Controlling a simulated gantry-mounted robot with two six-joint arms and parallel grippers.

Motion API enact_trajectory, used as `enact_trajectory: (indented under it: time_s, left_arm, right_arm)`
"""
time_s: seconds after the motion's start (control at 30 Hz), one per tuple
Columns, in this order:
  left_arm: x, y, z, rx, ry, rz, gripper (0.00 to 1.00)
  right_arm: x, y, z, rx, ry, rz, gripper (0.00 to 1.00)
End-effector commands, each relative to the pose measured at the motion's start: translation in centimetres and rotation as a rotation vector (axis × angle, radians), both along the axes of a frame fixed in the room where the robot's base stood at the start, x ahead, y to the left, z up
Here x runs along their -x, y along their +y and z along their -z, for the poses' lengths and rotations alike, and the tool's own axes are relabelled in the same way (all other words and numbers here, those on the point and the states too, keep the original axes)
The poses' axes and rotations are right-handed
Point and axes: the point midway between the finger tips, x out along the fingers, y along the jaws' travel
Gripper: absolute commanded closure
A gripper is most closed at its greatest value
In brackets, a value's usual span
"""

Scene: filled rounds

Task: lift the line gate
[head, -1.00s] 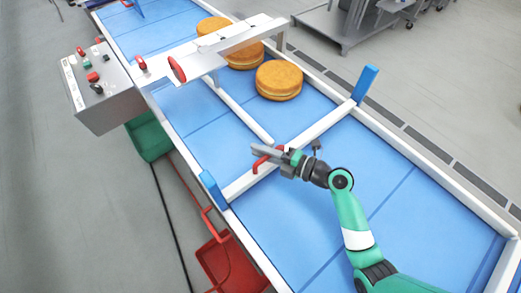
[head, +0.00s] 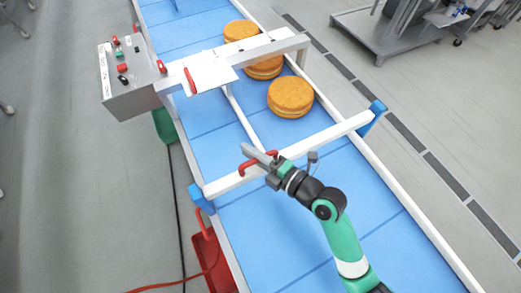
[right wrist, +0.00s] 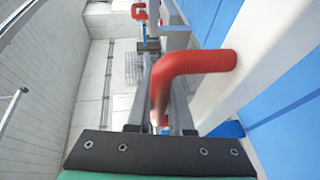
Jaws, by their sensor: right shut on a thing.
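The line gate (head: 325,137) is a white bar lying across the blue conveyor. It sits high at its blue end guides (head: 371,117), near their tops. A red handle (head: 247,165) stands on the bar and shows large in the right wrist view (right wrist: 200,65). My right gripper (head: 258,157) is shut on this handle, its fingers on either side of it in the right wrist view (right wrist: 162,105). Part of the handle is hidden behind the fingers. My left gripper is not in view.
Filled rounds stand on the belt beyond the gate, the nearest (head: 290,97) close to a thin white rail (head: 240,115). A white overhead frame (head: 262,54) spans the belt. A control box (head: 131,75) is at left, a red bin (head: 212,264) below. The belt before the gate is clear.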

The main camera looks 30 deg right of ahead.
Motion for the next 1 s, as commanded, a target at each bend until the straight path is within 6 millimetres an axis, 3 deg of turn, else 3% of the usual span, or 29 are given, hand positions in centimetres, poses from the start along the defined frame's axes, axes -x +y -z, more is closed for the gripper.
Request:
enact_trajectory:
  time_s: [0.3, 0.33, 0.5, 0.83, 1.0]
  left_arm:
    - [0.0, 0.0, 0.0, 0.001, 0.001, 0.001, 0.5]
    - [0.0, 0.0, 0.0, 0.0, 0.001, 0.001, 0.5]
    - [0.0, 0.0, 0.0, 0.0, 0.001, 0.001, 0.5]
    - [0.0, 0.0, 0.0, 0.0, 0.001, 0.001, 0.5]
    - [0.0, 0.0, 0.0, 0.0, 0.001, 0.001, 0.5]
  right_arm:
    - [0.0, 0.0, 0.0, 0.0, 0.005, 0.0, 1.0]
    - [0.0, 0.0, 0.0, 0.0, 0.006, 0.0, 0.79]
    - [0.0, 0.0, 0.1, 0.001, 0.007, -0.001, 0.5]
    - [0.4, -0.2, 0.1, 0.0, 0.009, 0.0, 0.5]
    - [2.7, -1.3, -0.3, 0.001, 0.009, 0.003, 0.5]
